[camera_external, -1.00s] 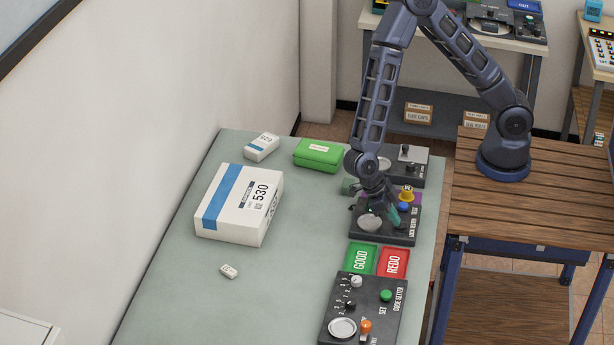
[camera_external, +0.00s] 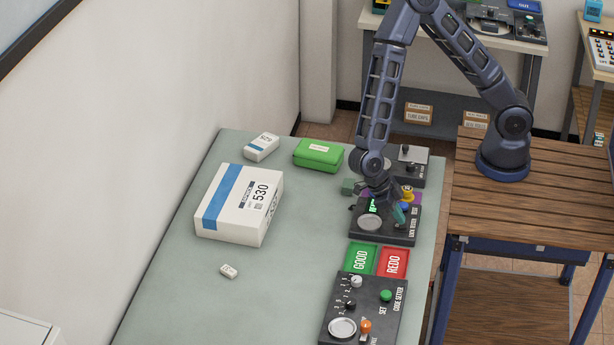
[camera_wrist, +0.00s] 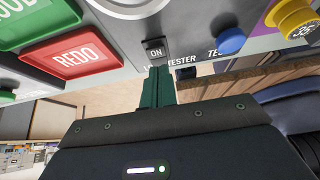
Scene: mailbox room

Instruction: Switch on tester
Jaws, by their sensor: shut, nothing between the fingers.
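The lock tester (camera_external: 396,236) is a dark box on the green table, with a round silver plate on top. Green characters glow on its display (camera_external: 373,206). In the wrist view its black rocker switch (camera_wrist: 155,48) reads ON, and a blue button (camera_wrist: 231,41) sits to its right. My gripper (camera_external: 399,214) is at the tester. In the wrist view its teal fingers (camera_wrist: 158,72) are shut and empty, with their tips just below the switch. I cannot tell whether they touch it.
The green GOOD tray (camera_external: 361,260) and red REDO tray (camera_external: 393,263) lie in front of the tester, with the code setter (camera_external: 377,318) nearer. The table's left side holds boxes.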

